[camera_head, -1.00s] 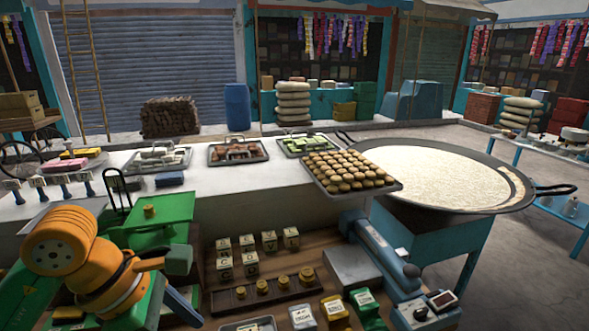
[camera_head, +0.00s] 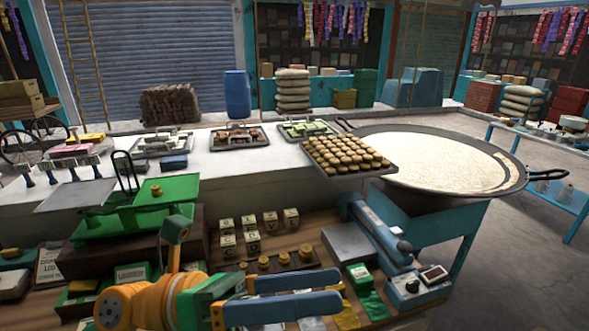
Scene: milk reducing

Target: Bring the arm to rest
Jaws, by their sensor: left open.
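My left gripper (camera_head: 335,289) shows at the bottom centre of the head view, at the end of my orange and green arm (camera_head: 155,303). Its two long blue fingers point right, lie apart and hold nothing. They show in front of the lower wooden shelf, beside the brass weights (camera_head: 284,259); whether they touch anything there I cannot tell. My right gripper is not in view.
A green balance scale (camera_head: 145,207) stands behind my arm. Lettered cubes (camera_head: 250,241) stand behind the weights. A tray of round sweets (camera_head: 347,156) lies beside a wide pan of milk (camera_head: 430,163). A blue-handled device (camera_head: 380,235) stands to the right.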

